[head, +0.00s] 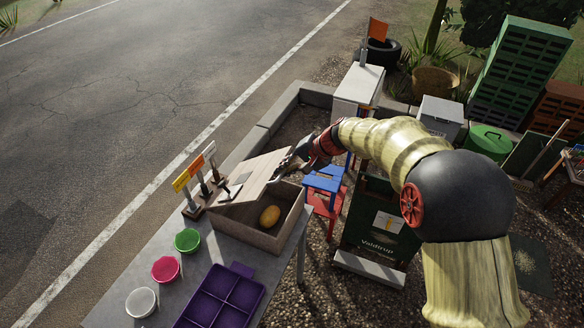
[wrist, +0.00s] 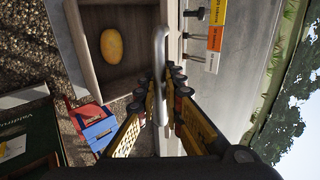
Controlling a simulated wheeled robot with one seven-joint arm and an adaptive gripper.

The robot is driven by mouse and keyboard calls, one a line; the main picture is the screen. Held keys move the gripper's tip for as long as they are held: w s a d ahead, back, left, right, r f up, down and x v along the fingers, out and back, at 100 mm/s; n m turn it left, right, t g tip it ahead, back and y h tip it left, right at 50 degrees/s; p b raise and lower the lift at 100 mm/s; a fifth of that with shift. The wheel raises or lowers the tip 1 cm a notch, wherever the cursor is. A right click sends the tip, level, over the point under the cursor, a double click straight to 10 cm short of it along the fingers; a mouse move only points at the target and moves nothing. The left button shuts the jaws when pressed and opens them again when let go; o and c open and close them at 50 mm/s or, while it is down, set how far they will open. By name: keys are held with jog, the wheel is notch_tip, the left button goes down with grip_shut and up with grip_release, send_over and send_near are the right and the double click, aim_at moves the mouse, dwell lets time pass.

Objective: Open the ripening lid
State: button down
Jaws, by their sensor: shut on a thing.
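The ripening box (head: 262,238) is a wooden box at the far end of the grey table. Its pale wooden lid (head: 255,176) is raised and tilted, so the inside shows. A yellow mango (head: 270,216) lies in the box; it also shows in the wrist view (wrist: 112,46). My gripper (head: 293,162) is at the lid's upper right part. In the wrist view, the fingers (wrist: 160,98) are shut around a grey rounded handle (wrist: 160,60), seen nearly edge-on. The lid's hinge is hard to make out.
Orange and yellow signs (head: 195,172) stand just left of the box. Green (head: 188,240), pink (head: 166,269) and white (head: 141,302) bowls and a purple tray (head: 222,297) are on the table.

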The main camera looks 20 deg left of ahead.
jog(key=w+a+r+h+p, duration=0.1)
jog(key=a+r+p, duration=1.1)
jog(key=a, duration=0.4)
jog(key=shift+w+h+p, duration=0.2)
jog(key=shift+h+p, duration=0.1)
jog(key=shift+h, duration=0.1)
jog(key=c, duration=2.2)
grip_release()
jog(key=shift+o, duration=1.2)
jog(key=shift+f, duration=0.1)
jog(key=shift+d, duration=0.1)
jog(key=v, duration=1.2)
